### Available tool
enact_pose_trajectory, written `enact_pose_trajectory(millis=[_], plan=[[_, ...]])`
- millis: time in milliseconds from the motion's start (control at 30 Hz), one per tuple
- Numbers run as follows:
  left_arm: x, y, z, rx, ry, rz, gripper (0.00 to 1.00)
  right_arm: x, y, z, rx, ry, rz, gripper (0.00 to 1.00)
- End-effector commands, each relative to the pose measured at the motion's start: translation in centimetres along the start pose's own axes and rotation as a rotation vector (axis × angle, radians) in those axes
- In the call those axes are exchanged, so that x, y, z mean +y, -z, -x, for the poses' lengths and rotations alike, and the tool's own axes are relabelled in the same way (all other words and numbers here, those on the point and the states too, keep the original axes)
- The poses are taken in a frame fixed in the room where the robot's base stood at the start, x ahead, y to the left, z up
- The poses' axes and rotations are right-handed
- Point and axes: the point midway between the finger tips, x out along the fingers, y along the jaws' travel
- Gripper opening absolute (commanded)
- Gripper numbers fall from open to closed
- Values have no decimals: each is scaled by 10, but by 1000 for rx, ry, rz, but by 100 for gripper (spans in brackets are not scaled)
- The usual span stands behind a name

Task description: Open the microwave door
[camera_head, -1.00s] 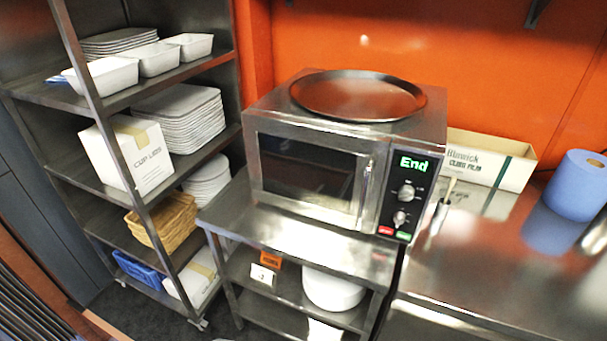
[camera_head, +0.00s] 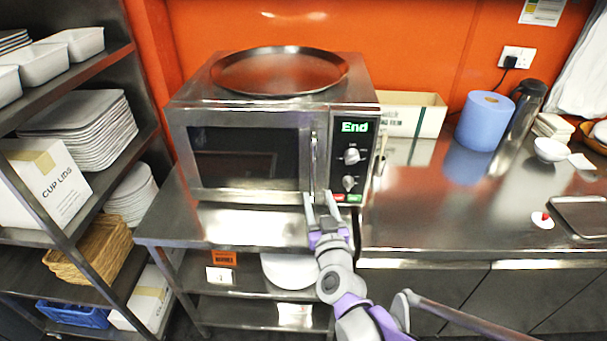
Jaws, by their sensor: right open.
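The microwave (camera_head: 250,110) is a steel box on a metal stand, and its door (camera_head: 245,153) with a dark window is closed. Its upright handle (camera_head: 313,155) is at the door's right edge, beside the control panel with a green "End" display (camera_head: 354,127) and two knobs. My right gripper (camera_head: 321,205) is open and points up at the lower end of the handle. Its fingertips overlap the microwave's bottom front edge in the picture; I cannot tell whether they touch it. My left gripper is not in view.
A round metal tray (camera_head: 279,72) lies on top of the microwave. A shelf rack (camera_head: 105,195) with plates and boxes stands close on the left. A steel counter (camera_head: 440,215) on the right holds a long box (camera_head: 410,112), a blue paper roll (camera_head: 484,121) and a flask (camera_head: 524,108).

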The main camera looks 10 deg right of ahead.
Motion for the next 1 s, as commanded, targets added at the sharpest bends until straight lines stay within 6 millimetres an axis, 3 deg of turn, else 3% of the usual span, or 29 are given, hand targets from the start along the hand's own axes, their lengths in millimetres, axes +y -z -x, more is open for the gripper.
enact_pose_trajectory(millis=[600,1000], plan=[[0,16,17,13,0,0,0,0,2,-94,1,0,0,52],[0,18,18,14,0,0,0,0,0,-105,0,1,0,52]])
